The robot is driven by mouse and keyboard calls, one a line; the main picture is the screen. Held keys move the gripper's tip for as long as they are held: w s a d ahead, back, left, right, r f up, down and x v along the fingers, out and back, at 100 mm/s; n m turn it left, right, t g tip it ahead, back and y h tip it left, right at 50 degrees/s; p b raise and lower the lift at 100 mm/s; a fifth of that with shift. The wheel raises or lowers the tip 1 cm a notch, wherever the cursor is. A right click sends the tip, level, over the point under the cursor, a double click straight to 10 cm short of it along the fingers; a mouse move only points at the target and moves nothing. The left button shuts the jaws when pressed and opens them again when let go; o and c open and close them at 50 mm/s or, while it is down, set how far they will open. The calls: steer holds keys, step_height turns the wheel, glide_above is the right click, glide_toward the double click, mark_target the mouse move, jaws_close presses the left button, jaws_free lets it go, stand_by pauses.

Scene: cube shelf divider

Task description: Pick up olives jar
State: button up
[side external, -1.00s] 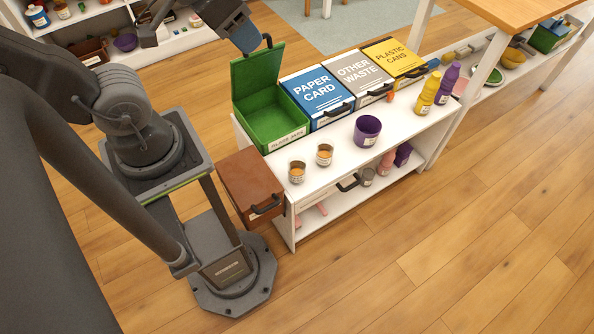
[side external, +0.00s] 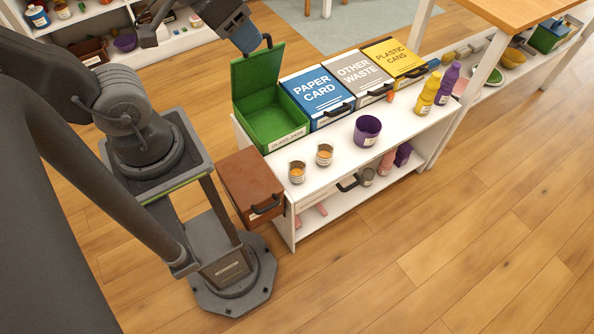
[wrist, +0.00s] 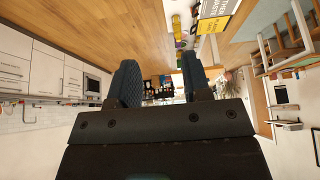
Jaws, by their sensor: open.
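Two small jars with orange-brown contents and pale labels stand on the white shelf top in the side external view, a nearer jar (side external: 297,172) and a farther jar (side external: 324,154). Their labels are too small to read, so I cannot tell whether either is the olives jar. My gripper (wrist: 160,82) is open in the wrist view, with nothing between its two dark fingers. In the side external view, my gripper (side external: 247,38) is at the top, by the raised lid of the green bin and well away from the jars.
The green bin (side external: 272,126) stands open beside the closed blue paper bin (side external: 317,90), grey bin (side external: 360,73) and yellow bin (side external: 397,57). A purple pot (side external: 367,130) and two bottles (side external: 437,88) share the shelf top. A brown box (side external: 251,186) adjoins the shelf's left end.

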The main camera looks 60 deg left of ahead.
steer(key=o, duration=0.5)
steer(key=w+d+f+m+g+y, duration=0.3)
steer(key=w+d+f+m, duration=0.15)
steer(key=w+f, duration=0.4)
steer(key=w+d+f+m+g+y, duration=0.3)
steer(key=w+f+m, duration=0.3)
steer(key=f, duration=0.4)
steer(key=m+t+y, duration=0.4)
steer(key=m+y, duration=0.3)
steer(key=m, duration=0.4)
glide_toward(300, 178)
steer(key=x, duration=0.7)
steer(key=shift+s+f, duration=0.1)
steer(key=shift+s, duration=0.05)
steer(key=shift+x, duration=2.75)
